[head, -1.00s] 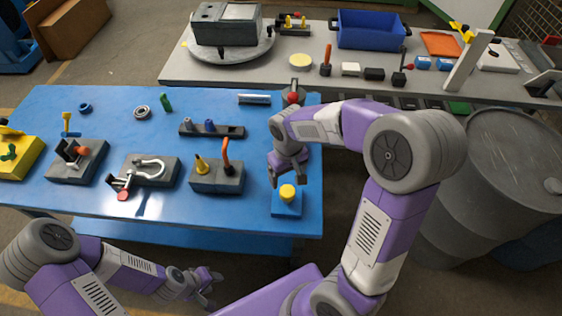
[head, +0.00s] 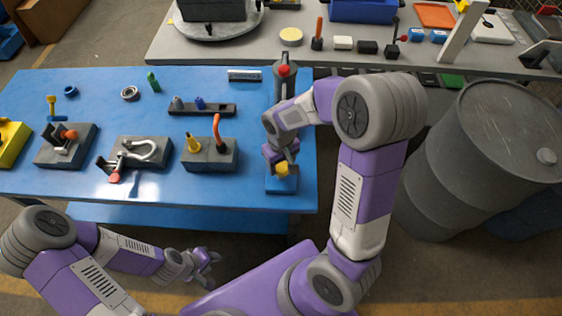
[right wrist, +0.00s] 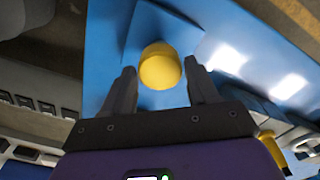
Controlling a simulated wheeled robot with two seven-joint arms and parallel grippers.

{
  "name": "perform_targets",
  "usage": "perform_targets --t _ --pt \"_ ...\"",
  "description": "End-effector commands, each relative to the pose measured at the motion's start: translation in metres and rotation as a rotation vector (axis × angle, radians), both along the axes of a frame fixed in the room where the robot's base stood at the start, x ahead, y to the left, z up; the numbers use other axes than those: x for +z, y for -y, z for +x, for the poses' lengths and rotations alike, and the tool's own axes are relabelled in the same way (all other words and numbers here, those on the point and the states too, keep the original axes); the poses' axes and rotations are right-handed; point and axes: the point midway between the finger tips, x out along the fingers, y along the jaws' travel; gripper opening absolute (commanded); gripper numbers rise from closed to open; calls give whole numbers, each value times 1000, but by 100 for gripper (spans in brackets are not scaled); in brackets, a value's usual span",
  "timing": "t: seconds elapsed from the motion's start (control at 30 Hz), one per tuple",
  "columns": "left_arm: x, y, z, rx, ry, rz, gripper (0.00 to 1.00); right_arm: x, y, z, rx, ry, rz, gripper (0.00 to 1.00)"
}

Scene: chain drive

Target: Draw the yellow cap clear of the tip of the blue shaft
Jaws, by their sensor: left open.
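The yellow cap (head: 282,169) stands on a blue base block (head: 281,187) near the front right corner of the blue table. It also shows in the right wrist view (right wrist: 160,68). The blue shaft cannot be made out; the cap appears to hide it. My right gripper (head: 280,160) is low over the cap. In the right wrist view its fingers (right wrist: 161,72) are open, one on each side of the cap, with a gap on both sides. My left gripper (head: 207,263) is open and empty, in front of the table's front edge.
Left of the cap, a dark block (head: 208,156) carries a yellow piece and an orange hook. A clamp (head: 135,153) lies further left. A dark strip (head: 215,109) with small pegs lies behind. A grey barrel (head: 490,150) stands right of the table.

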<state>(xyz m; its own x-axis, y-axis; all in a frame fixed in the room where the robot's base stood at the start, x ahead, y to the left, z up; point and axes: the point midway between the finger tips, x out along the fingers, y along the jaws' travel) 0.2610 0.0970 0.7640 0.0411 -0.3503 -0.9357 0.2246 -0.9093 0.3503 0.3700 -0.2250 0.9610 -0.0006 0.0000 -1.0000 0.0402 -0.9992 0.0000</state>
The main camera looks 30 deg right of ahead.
Motion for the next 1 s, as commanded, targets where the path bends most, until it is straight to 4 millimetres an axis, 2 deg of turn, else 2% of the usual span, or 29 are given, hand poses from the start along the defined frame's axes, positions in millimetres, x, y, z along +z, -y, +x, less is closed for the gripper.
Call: perform_targets --t 0.03,0.2,0.23,0.47,1.0 --pt "0 0 0 0 0 0 43 0 0 0 0 0 0 50" --pt "0 0 0 0 0 0 43 0 0 0 0 1 0 24" --pt "0 0 0 0 0 0 43 0 0 0 0 1 0 22" --pt "4 0 0 0 0 0 43 5 0 0 0 1 0 22" --pt "27 0 0 0 0 0 43 33 0 0 0 1 0 22"
